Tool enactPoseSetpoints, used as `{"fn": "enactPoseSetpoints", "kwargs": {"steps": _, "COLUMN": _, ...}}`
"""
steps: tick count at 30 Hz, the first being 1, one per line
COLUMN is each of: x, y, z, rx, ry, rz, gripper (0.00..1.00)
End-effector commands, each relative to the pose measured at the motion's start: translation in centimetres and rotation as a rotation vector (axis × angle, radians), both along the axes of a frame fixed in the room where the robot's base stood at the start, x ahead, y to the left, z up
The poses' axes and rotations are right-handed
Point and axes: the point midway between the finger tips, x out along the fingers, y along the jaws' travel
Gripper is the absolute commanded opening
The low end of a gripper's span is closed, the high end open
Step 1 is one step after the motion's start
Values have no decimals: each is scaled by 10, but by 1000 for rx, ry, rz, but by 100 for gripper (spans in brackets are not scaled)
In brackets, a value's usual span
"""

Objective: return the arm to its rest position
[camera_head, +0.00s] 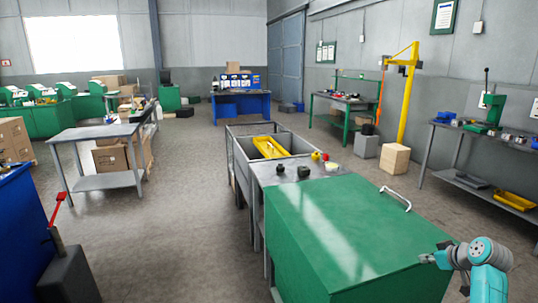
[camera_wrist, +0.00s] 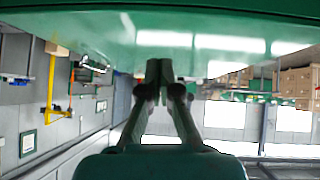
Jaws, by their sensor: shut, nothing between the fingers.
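My arm (camera_head: 487,265) shows teal and grey at the lower right of the head view, folded beside the right end of the green cabinet (camera_head: 325,230). My gripper (camera_wrist: 159,72) is in the middle of the wrist view. Its dark fingertips meet, with nothing seen between them. The wrist picture is upside down, and a green glossy surface (camera_wrist: 70,22) fills its top, close to the fingers. I cannot tell whether the fingertips touch it.
A metal handle (camera_head: 396,199) sticks up from the green cabinet's right edge. Behind it is a grey bench with a yellow tray (camera_head: 270,147). A shelf table (camera_head: 485,165) with tools stands at the right. A grey table (camera_head: 97,133) stands left. Open floor (camera_head: 185,215) lies between.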

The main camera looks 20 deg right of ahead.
Motion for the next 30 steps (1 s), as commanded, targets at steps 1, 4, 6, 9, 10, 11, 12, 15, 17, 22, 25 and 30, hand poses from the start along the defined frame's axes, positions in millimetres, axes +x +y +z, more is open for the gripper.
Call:
{"fn": "enactPoseSetpoints", "kwargs": {"steps": 1, "x": 1, "y": 7, "z": -9, "rx": 5, "ry": 1, "rz": -2, "gripper": 0}}
{"fn": "enactPoseSetpoints", "kwargs": {"steps": 4, "x": 2, "y": 18, "z": -22, "rx": 7, "ry": -4, "rz": -11, "gripper": 0}}
{"fn": "enactPoseSetpoints", "kwargs": {"steps": 6, "x": 2, "y": 28, "z": -33, "rx": 10, "ry": -8, "rz": -18, "gripper": 0}}
{"fn": "enactPoseSetpoints", "kwargs": {"steps": 9, "x": 2, "y": 44, "z": -51, "rx": 14, "ry": -15, "rz": -30, "gripper": 0}}
{"fn": "enactPoseSetpoints", "kwargs": {"steps": 10, "x": 2, "y": 50, "z": -56, "rx": 15, "ry": -17, "rz": -34, "gripper": 0}}
{"fn": "enactPoseSetpoints", "kwargs": {"steps": 11, "x": 1, "y": 56, "z": -63, "rx": 17, "ry": -18, "rz": -38, "gripper": 0}}
{"fn": "enactPoseSetpoints", "kwargs": {"steps": 12, "x": 0, "y": 65, "z": -73, "rx": 18, "ry": -22, "rz": -45, "gripper": 0}}
{"fn": "enactPoseSetpoints", "kwargs": {"steps": 15, "x": -4, "y": 94, "z": -99, "rx": 24, "ry": -34, "rz": -63, "gripper": 0}}
{"fn": "enactPoseSetpoints", "kwargs": {"steps": 17, "x": -9, "y": 114, "z": -118, "rx": 27, "ry": -42, "rz": -76, "gripper": 0}}
{"fn": "enactPoseSetpoints", "kwargs": {"steps": 22, "x": -29, "y": 170, "z": -160, "rx": 30, "ry": -69, "rz": -109, "gripper": 0}}
{"fn": "enactPoseSetpoints", "kwargs": {"steps": 25, "x": -45, "y": 203, "z": -181, "rx": 31, "ry": -84, "rz": -123, "gripper": 0}}
{"fn": "enactPoseSetpoints", "kwargs": {"steps": 30, "x": -80, "y": 256, "z": -208, "rx": 29, "ry": -114, "rz": -144, "gripper": 0}}
